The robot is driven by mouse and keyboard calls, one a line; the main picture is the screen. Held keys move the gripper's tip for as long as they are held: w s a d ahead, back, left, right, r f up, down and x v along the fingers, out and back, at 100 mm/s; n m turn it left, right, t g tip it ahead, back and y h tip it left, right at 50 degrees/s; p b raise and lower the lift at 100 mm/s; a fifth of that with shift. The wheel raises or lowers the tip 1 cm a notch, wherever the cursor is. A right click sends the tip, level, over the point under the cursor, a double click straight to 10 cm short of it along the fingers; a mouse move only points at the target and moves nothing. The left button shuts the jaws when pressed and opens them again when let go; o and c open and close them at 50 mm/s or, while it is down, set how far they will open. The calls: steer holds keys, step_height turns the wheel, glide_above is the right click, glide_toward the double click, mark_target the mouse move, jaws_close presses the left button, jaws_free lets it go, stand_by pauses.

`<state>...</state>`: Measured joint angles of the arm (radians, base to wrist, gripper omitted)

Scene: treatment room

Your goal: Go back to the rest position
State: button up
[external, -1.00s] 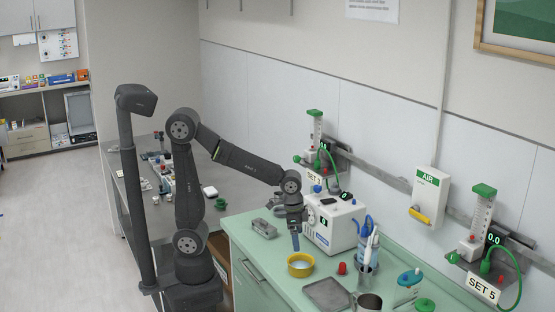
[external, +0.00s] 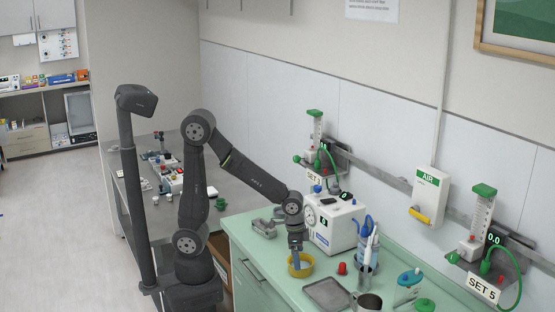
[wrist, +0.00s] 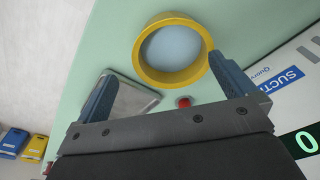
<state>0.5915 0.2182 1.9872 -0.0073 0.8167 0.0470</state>
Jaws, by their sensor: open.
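My gripper (external: 297,268) is open and points down at the yellow ring-shaped dish (external: 308,270) on the green counter (external: 262,268). In the external view its fingers overlap the dish, hiding part of it. In the wrist view my gripper (wrist: 165,85) has its two blue fingers apart with nothing held between them. The yellow dish (wrist: 148,70) shows there just beyond the fingertips, with a pale interior. I cannot tell whether a finger touches its rim. My arm reaches out over the counter, bent at the elbow.
The white suction unit (external: 335,222) stands close behind my gripper. A metal tray (external: 326,293), a red knob-like item (external: 342,268) and a holder with blue-and-white tools (external: 368,250) are to the right. A grey metal item (external: 265,228) lies to the left.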

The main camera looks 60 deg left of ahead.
steer(key=s+d+r, duration=0.5)
steer(key=s+r, duration=0.1)
steer(key=s, duration=0.3)
step_height(320, 180, up, 17)
steer(key=w+a+r+n, duration=0.1)
steer(key=w+a+n, duration=0.1)
steer(key=w, duration=0.5)
steer(key=w+a+r+n, duration=0.1)
steer(key=w+a+n, duration=0.1)
steer(key=w+a, duration=0.2)
steer(key=shift+w+a+r, duration=0.2)
steer(key=shift+w+r, duration=0.15)
steer(key=shift+w, duration=1.1)
